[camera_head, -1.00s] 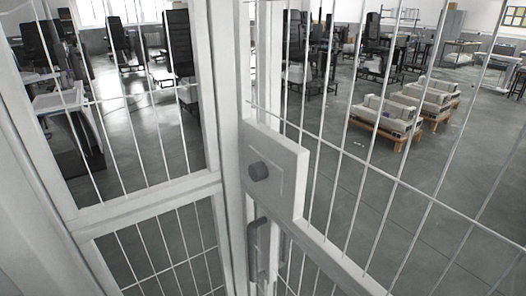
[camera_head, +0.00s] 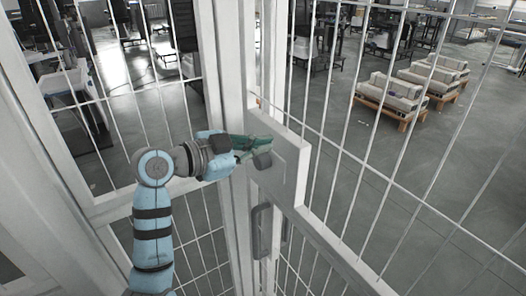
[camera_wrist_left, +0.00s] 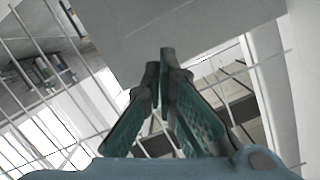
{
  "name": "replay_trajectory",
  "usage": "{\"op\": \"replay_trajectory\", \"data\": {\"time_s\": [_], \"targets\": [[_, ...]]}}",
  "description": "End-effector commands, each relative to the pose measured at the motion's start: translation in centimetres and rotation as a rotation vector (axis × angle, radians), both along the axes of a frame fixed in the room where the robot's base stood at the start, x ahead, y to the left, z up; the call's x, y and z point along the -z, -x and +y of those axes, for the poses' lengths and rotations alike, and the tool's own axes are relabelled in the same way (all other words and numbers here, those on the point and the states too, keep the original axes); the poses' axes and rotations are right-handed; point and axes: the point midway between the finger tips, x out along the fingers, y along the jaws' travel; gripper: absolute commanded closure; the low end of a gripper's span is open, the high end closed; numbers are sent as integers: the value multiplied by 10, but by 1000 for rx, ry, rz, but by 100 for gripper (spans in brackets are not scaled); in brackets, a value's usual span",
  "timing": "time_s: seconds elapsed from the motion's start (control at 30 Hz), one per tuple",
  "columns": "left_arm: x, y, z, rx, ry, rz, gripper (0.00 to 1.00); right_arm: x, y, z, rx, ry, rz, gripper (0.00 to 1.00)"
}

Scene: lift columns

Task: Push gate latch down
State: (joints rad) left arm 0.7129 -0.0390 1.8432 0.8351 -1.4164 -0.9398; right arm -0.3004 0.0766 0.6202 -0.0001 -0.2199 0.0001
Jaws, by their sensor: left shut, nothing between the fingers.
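The gate's pale latch plate (camera_head: 288,178) sits on the gate frame in the head view and carries a dark round knob (camera_head: 263,161). A grey upright handle (camera_head: 262,232) is below it. My left gripper (camera_head: 256,143) comes in from the left with its green fingers at the knob's upper left. I cannot tell if they touch it. In the left wrist view the gripper (camera_wrist_left: 163,62) shows its fingertips together and nothing between them, in front of a pale flat surface. The knob is not clear in that view. My right gripper is not in view.
A white gate post (camera_head: 229,60) stands just left of the plate. Wire mesh (camera_head: 375,160) fills the panel to the right. Beyond it, pallets with pale boxes (camera_head: 392,97) stand on the grey floor.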

Motion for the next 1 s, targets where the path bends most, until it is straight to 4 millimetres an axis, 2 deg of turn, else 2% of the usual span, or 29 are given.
{"op": "replay_trajectory", "data": {"time_s": [0.1,0.2,0.33,0.73,0.83,1.0], "targets": [[4,-15,-20,2,2,3,100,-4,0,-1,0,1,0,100],[23,-22,-11,-3,-1,3,100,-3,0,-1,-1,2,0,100],[36,-27,-8,-1,0,2,100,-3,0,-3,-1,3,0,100],[41,-29,-6,-2,1,0,100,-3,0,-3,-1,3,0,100],[50,-29,-6,-2,0,1,100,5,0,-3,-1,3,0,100],[78,-29,-6,-2,1,3,100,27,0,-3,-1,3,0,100]]}}
